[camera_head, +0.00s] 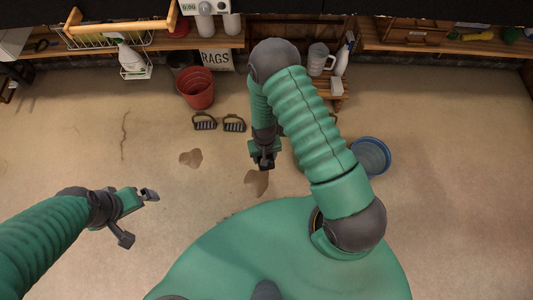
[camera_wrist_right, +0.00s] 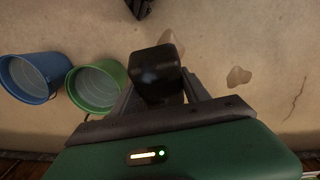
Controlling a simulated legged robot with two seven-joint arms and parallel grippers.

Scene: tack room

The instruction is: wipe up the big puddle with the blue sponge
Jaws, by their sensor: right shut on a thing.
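Two wet brown patches lie on the sandy floor. The larger puddle (camera_head: 257,184) is just below my right gripper (camera_head: 262,164) in the head view. In the right wrist view this puddle (camera_wrist_right: 173,42) is partly hidden behind a dark block (camera_wrist_right: 157,75). The smaller puddle (camera_head: 191,158) lies to the left; it also shows in the right wrist view (camera_wrist_right: 238,77). My right gripper is shut on the dark block, whose colour is too shaded to call blue. Whether it touches the floor I cannot tell. My left gripper (camera_head: 139,217) is open and empty.
A blue bucket (camera_head: 371,156) stands right of my right arm. A red bucket (camera_head: 196,88) and two dark brushes or stirrups (camera_head: 205,122) are near the shelves. Floor at left is clear.

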